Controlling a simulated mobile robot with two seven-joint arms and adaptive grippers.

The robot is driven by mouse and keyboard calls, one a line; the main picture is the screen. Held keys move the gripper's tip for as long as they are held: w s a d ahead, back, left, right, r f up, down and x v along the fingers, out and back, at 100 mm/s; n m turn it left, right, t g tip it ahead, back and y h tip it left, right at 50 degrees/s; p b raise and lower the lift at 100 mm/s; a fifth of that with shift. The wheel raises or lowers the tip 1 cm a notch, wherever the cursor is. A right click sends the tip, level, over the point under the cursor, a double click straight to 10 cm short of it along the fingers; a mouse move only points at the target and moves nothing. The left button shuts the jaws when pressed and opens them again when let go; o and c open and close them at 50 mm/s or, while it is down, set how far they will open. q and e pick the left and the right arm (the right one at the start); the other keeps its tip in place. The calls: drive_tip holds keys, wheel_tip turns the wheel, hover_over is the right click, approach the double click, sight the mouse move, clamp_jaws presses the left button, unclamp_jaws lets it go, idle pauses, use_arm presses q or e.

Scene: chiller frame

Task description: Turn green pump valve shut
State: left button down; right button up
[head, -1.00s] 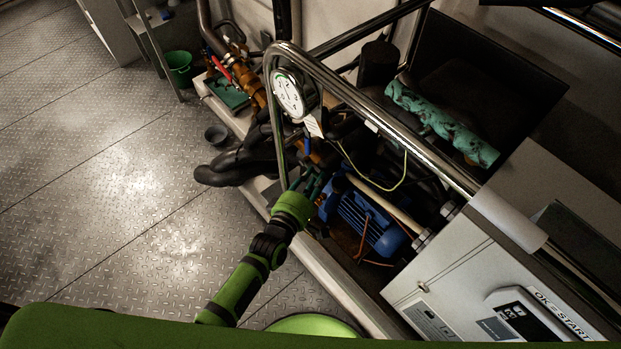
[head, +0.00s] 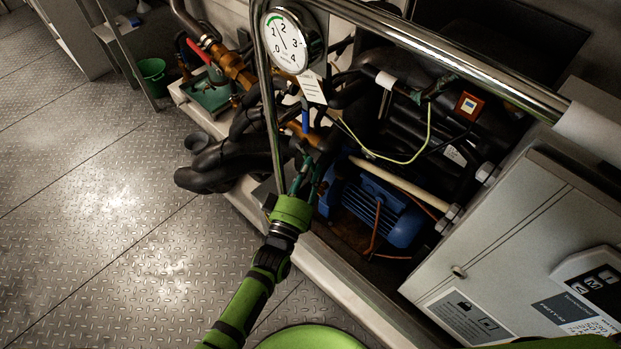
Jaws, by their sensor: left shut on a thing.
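My left gripper (head: 311,174) reaches in from below, past the upright of the chrome rail, to the pipework beside the blue pump motor (head: 383,208). Its dark green fingers are shut on a small part there, apparently the green pump valve's handle. The fingers and dark pipes hide most of the valve, so I cannot tell its angle. A brass fitting (head: 302,133) and a short blue piece show just above the fingers. My right gripper is not in view.
The chrome rail (head: 440,55) crosses above the pump, with a round gauge (head: 287,40) and hanging tag beside it. A grey control cabinet (head: 500,250) stands at right. Black insulated pipes (head: 225,160) bulge out at left. The plated floor (head: 90,200) is clear.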

use_arm(q)
drive_tip(key=w+a+m+h+b, duration=0.1)
drive_tip(key=m+b, duration=0.1)
drive_tip(key=m, duration=0.1)
drive_tip(key=f+m+h+b, duration=0.1)
drive_tip(key=m+h+b, duration=0.1)
drive_tip(key=m+b, duration=0.1)
drive_tip(key=w+a+m+h+b, duration=0.1)
drive_tip(key=m+h+b, duration=0.1)
drive_tip(key=m+b, duration=0.1)
drive_tip(key=shift+w+a+f+m, duration=0.3)
drive_tip(key=shift+f+m, duration=0.1)
drive_tip(key=shift+m, duration=0.5)
drive_tip(key=c, duration=1.3)
unclamp_jaws()
drive_tip(key=shift+o, duration=1.1)
drive_tip(key=v, duration=0.8)
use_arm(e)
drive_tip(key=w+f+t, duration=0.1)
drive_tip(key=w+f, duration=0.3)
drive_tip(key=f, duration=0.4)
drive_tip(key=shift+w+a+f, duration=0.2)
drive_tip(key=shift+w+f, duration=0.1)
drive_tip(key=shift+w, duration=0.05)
